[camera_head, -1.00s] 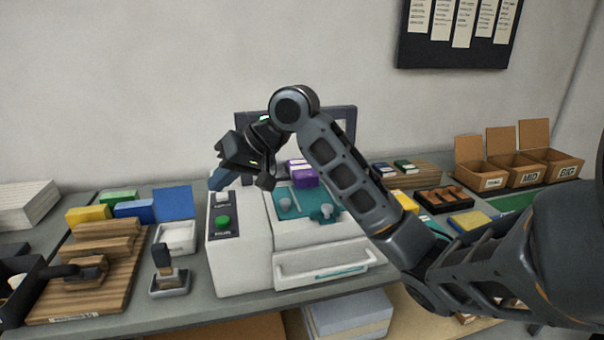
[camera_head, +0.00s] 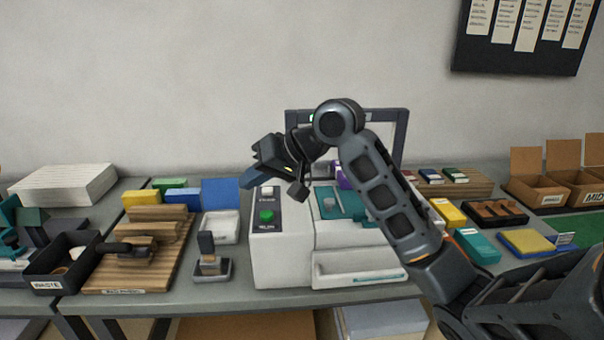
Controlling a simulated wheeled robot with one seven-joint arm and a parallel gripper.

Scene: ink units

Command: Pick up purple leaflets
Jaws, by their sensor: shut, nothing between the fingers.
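The purple leaflets (camera_head: 344,182) show as a small patch behind my arm, at the back of the white and teal machine; most of them is hidden by the arm. My gripper (camera_head: 272,182) is left of them, above the machine's left part, pointing down and to the left. Its fingers look shut, with nothing held. The machine (camera_head: 283,262) has a green button (camera_head: 267,216) and a teal top plate (camera_head: 326,200).
Left of the machine are a stamp (camera_head: 208,258), a white tray (camera_head: 222,228), a wooden rack (camera_head: 135,260) and a black waste bin (camera_head: 62,265). Colored blocks lie behind them. On the right are a black tray (camera_head: 497,213), a teal box (camera_head: 477,246) and open cardboard boxes (camera_head: 545,185).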

